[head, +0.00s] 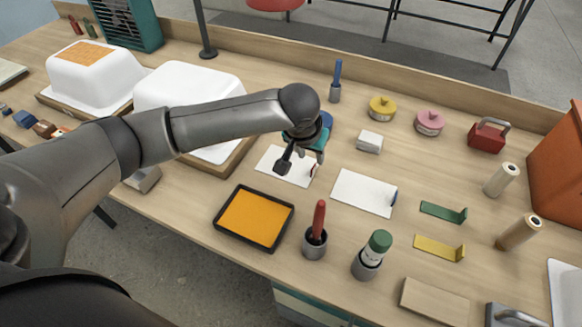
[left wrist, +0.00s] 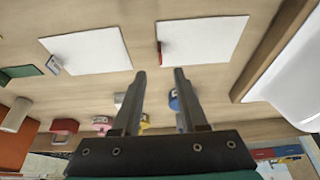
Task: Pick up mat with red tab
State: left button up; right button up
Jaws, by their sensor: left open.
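The white mat with a red tab (head: 270,163) lies flat on the bench, partly hidden by my left gripper in the head view. Its red tab (left wrist: 159,52) stands at one short edge; the mat (left wrist: 205,36) also shows in the left wrist view. My left gripper (head: 301,163) is open and empty above the tab end of this mat. In the left wrist view its fingertips (left wrist: 159,73) lie apart, with the red tab just beyond the gap between them. My right gripper is not in view.
A similar white mat (head: 360,193) with a blue tab lies to the right. An orange pad in a black tray (head: 254,217) and a cup with a red handle (head: 315,243) stand nearer. White tub shells (head: 195,88) stand left. A blue-handled tool (head: 336,82) stands behind.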

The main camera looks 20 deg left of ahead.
aim_at(314, 167)
pick_arm(q)
jog(key=shift+b+x, duration=0.35)
jog(key=shift+x, duration=1.2)
jog(key=shift+b+x, duration=0.8)
jog(key=shift+x, duration=1.5)
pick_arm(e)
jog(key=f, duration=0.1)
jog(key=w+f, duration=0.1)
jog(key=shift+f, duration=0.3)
pick_arm(q)
jog(key=shift+c, duration=0.2)
grip_shut()
